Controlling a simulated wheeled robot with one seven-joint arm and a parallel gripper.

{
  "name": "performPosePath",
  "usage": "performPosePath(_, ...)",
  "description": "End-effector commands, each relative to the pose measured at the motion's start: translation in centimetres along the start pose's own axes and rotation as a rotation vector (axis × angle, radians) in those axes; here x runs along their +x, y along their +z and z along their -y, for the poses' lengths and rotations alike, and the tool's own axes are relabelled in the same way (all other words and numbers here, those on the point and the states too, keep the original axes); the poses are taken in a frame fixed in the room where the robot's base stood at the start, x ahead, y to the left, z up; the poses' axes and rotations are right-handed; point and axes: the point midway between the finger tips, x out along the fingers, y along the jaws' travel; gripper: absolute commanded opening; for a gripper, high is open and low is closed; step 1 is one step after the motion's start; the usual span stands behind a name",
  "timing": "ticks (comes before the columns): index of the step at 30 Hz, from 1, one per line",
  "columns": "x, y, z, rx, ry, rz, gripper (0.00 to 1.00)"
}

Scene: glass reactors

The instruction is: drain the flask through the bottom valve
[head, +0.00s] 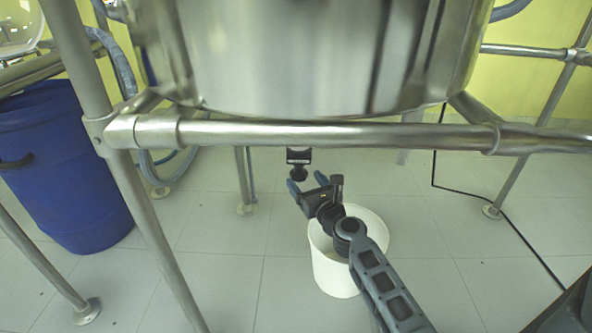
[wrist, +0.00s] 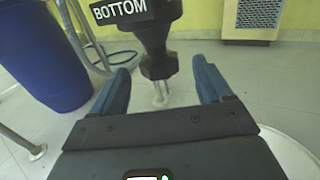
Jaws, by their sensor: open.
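The bottom valve (head: 298,165) hangs below the metal vessel (head: 320,60) in the head view, a dark body with a knob at its lower end. In the wrist view the valve (wrist: 158,60) carries a black label reading BOTTOM. My gripper (head: 307,184) is open just below and right of the valve in the head view. In the wrist view the valve's lower knob shows between and beyond the two blue fingers of my gripper (wrist: 162,82); I see no contact. A white bucket (head: 335,275) stands on the floor below, partly hidden by my arm.
A metal frame rail (head: 330,135) crosses in front of the vessel, above my gripper. A frame post (head: 140,200) stands at left, with a blue barrel (head: 65,170) behind it. A black cable (head: 490,222) runs along the floor at right. The tiled floor around the bucket is mostly clear.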

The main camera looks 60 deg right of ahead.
Motion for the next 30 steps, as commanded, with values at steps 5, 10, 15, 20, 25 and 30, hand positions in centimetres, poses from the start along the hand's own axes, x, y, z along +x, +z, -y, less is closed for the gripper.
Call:
performPosePath(5, 2.8, 0.0, -0.1, -0.002, 0.001, 0.001, 0.78)
performPosePath(10, 5.0, -0.1, -0.1, -0.003, 0.0, 0.0, 0.78)
performPosePath(15, 6.3, 0.0, -0.1, -0.005, 0.001, -0.001, 0.78)
performPosePath(20, 6.6, 0.0, -0.1, -0.005, 0.001, -0.001, 0.78)
performPosePath(25, 6.6, 0.0, -0.1, -0.006, 0.001, -0.001, 0.78)
performPosePath(30, 6.6, 0.0, -0.1, -0.006, 0.002, -0.001, 0.62)
